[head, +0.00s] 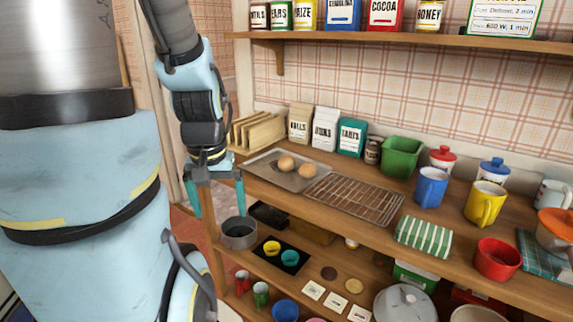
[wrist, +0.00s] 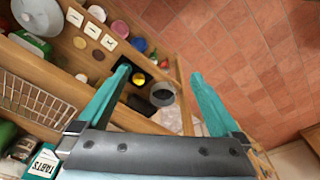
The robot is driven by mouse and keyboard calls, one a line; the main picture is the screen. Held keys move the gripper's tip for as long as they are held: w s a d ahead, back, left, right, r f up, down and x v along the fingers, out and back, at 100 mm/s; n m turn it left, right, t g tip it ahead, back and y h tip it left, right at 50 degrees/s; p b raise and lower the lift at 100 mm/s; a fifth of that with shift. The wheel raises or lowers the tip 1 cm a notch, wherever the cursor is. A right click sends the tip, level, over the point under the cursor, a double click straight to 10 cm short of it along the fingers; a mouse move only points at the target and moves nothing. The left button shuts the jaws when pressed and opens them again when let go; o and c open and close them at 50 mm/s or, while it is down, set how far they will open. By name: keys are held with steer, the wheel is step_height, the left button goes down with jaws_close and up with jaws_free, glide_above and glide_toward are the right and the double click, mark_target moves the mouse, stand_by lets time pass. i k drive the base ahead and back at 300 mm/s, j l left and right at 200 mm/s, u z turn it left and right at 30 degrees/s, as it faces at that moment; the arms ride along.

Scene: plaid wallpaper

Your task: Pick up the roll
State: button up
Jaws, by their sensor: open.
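Two brown bread rolls, one at the left (head: 285,162) and one at the right (head: 307,170), sit close together on a grey metal tray (head: 262,172) on the wooden counter in the head view. My gripper (head: 216,198) is open and empty, pointing down to the left of the tray, apart from both rolls. In the wrist view my gripper (wrist: 160,74) shows its two teal fingers spread wide with nothing held between them. The rolls do not show in the wrist view.
A wire rack (head: 355,197) lies right of the tray. Red tiled floor (wrist: 225,50) is open there.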

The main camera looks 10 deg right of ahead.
mark_target(285, 164)
steer(key=j+z, duration=0.1)
steer(key=z, duration=0.3)
steer(key=i+j+z, duration=0.1)
steer(key=z, duration=0.25)
steer(key=j+z, duration=0.15)
steer(key=z, duration=0.25)
steer(key=i+j+z, duration=0.15)
steer(key=j+z, duration=0.3)
steer(key=j, duration=0.65)
steer(key=j+z, duration=0.45)
steer(key=j, duration=1.15)
steer(key=i+j, duration=0.15)
steer(key=j, duration=0.95)
steer(key=i, duration=0.05)
